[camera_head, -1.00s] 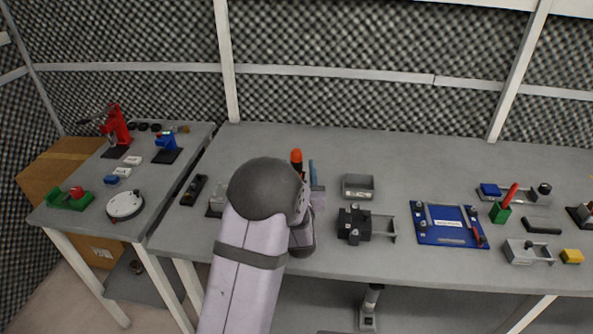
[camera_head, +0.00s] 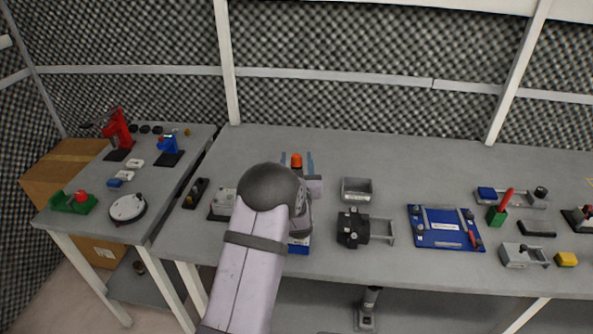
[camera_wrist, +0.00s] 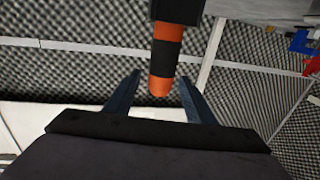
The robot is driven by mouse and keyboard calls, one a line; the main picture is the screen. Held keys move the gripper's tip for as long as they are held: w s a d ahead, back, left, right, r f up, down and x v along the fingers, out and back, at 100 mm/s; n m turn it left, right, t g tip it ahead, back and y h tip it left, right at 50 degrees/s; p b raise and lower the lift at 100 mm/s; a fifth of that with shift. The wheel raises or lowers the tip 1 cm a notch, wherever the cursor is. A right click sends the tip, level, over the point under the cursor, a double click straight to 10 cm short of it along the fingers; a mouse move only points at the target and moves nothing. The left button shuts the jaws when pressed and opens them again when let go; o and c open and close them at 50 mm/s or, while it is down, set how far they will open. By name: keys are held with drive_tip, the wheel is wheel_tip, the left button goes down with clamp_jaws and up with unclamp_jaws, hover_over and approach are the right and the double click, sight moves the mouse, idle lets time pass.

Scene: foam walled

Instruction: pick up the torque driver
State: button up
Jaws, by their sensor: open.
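The torque driver (camera_wrist: 165,50), with an orange and black banded handle, shows in the wrist view between the fingers of my gripper (camera_wrist: 159,77). Its orange end reaches between the fingertips, with gaps on both sides. In the head view the driver's orange top (camera_head: 297,160) stands upright over the middle bench, with a blue finger of my gripper (camera_head: 297,156) on each side. My gripper is open and empty. My wrist hides the lower part of the driver in the head view.
A blue block (camera_head: 299,246) shows just below my wrist. A grey tray (camera_head: 357,190) and a black clamp fixture (camera_head: 353,229) stand close on the right. A blue board (camera_head: 445,242) lies farther right. The back of the bench is clear.

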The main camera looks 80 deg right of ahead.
drive_tip(key=shift+d, duration=0.35)
clamp_jaws()
drive_tip(key=shift+r, duration=0.1)
